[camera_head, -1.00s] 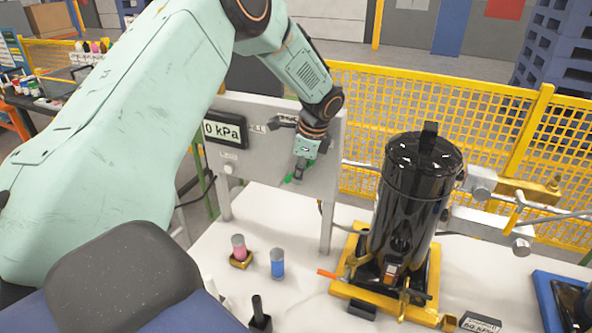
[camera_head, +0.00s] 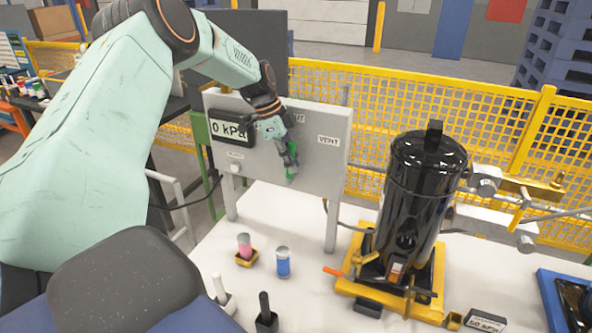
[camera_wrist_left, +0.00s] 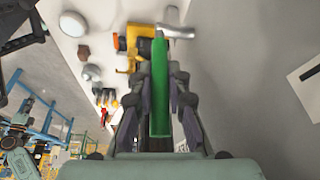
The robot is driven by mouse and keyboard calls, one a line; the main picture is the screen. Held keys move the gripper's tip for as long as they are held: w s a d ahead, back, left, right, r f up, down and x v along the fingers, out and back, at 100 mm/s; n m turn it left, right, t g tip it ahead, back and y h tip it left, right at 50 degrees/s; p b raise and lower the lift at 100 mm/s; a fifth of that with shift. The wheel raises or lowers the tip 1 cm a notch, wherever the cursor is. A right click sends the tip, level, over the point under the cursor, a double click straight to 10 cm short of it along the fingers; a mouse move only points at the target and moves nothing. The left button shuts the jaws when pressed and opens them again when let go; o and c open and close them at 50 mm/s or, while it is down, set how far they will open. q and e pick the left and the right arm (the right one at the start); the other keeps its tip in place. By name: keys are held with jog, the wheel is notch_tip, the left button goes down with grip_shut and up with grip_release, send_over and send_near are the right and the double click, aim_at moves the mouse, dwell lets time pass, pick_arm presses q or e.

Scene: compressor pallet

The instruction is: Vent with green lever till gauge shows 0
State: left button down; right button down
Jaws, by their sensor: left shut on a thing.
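The gauge (camera_head: 229,129) on the grey panel shows 0 kPa; my left gripper's wrist partly covers its right side. The green lever (camera_head: 291,174) is on the panel to the right of the gauge, below and left of the VENT label (camera_head: 328,141). My left gripper (camera_head: 290,163) is shut on the lever. In the left wrist view the green lever (camera_wrist_left: 160,75) lies between the two fingers (camera_wrist_left: 160,120), with a metal pipe end at its far end. My right gripper is not in view.
A black compressor (camera_head: 415,195) stands on a yellow pallet (camera_head: 350,287) right of the panel (camera_head: 317,172). Pink (camera_head: 245,245) and blue (camera_head: 283,264) cylinders stand on the white table in front. A yellow mesh fence (camera_head: 390,110) runs behind.

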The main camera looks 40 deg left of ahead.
pick_arm(q)
jog(key=shift+a+r+t+h+b, duration=0.2)
jog(key=shift+a+t+h+b, duration=0.1)
jog(key=shift+a+h+b, duration=0.4)
jog(key=shift+d, duration=0.15)
jog(key=c, duration=1.7)
grip_release()
jog(key=o, duration=0.4)
jog(key=shift+s, duration=0.15)
jog(key=shift+f, duration=0.1)
jog(key=v, duration=1.2)
